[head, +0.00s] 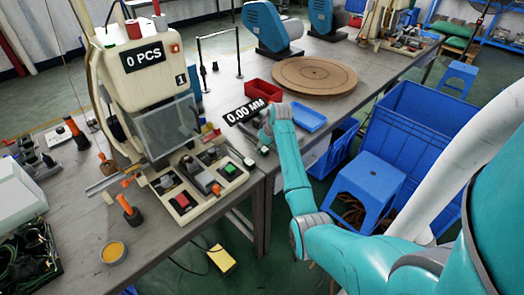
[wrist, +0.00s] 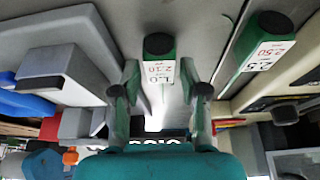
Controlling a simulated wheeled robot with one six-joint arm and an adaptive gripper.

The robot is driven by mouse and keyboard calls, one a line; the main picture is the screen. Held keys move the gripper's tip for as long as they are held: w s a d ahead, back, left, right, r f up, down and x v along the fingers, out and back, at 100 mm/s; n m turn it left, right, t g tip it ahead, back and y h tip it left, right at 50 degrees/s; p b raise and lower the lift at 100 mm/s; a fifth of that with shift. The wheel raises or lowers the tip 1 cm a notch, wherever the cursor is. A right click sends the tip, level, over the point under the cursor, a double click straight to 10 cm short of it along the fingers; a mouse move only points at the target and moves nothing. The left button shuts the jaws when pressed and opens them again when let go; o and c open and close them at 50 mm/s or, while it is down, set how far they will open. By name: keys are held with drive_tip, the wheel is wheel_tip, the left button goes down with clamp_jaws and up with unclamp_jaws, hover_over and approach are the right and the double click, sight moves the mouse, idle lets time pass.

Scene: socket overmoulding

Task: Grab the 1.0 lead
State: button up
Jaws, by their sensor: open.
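A green piece with a black round end (wrist: 159,44) and a white label (wrist: 160,72) lies near the middle of the wrist view. The upside-down label seems to read 1.0, but it is hard to be sure. My gripper (wrist: 160,88) is open, with one finger to each side of this piece. I cannot tell whether either finger touches it. A similar green piece (wrist: 268,50) with another white label lies to the right, apart from my fingers. In the head view my gripper (head: 270,122) is at the bench beside the 0.00 MM display; the labelled pieces cannot be made out there.
A grey block (wrist: 65,70) stands left of my fingers in the wrist view. In the head view a red bin (head: 262,90), a blue tray (head: 309,117) and a round wooden board (head: 314,76) lie near my gripper. The 0 PCS machine (head: 143,60) stands to the left.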

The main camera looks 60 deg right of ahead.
drive_tip(key=shift+f, duration=0.1)
clamp_jaws()
